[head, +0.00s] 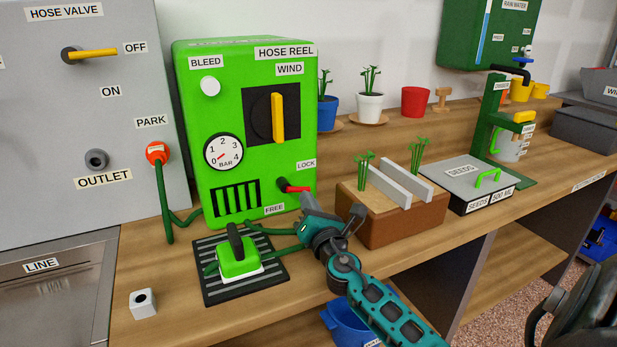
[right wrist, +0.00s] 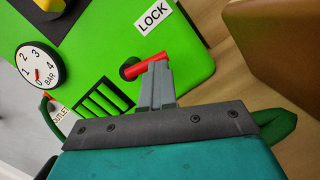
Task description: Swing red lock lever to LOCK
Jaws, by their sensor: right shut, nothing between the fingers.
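The red lock lever (head: 293,188) sticks out of a dark pivot low on the right of the green hose reel box (head: 188,130). It points right, between the LOCK label (head: 306,164) above and the FREE label (head: 274,209) below. My right gripper (head: 306,200) is shut and empty, its tips at the lever's outer end on the lower side. In the right wrist view the closed fingertips (right wrist: 157,75) lie against or just in front of the red lever (right wrist: 146,65); I cannot tell if they touch. My left gripper is out of view.
A white block (head: 143,303) sits at the bench's front left. A blue bin (head: 345,325) is below.

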